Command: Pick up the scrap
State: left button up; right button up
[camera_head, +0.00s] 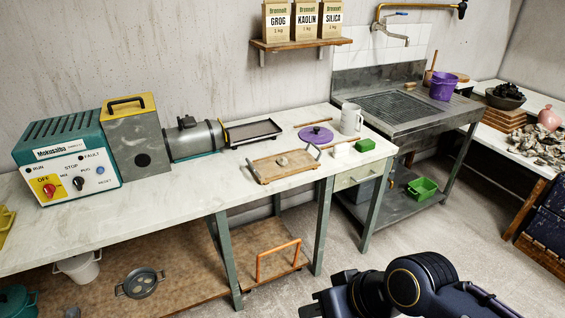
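A small grey lump (282,161), which looks like the scrap, lies on a wooden tray (264,176) with grey handles. The tray sits on the pale worktop near its front edge. My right gripper (318,307) shows only in part at the bottom edge, dark and below the worktop, well apart from the lump. Its fingertips are not clear, so I cannot tell if it is open. My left gripper is not in view.
A teal and yellow machine (70,160) stands on the left of the worktop. A metal sink (395,106) stands right; the floor in front is clear.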

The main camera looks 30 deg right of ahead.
aim_at(281, 161)
jog(key=l+u, duration=0.2)
jog(key=u, duration=0.25)
jog(key=i+l+u, duration=0.1)
jog(key=u, duration=0.4)
jog(key=l+u, duration=0.15)
jog(key=l, duration=0.4)
jog(key=l+u, duration=0.2)
jog(key=l, duration=0.35)
jog(key=k+l+u, duration=0.15)
jog(key=l, duration=0.4)
jog(key=k+l+u, duration=0.2)
jog(key=l, duration=0.9)
jog(key=k+l, duration=0.1)
jog(key=l, duration=0.4)
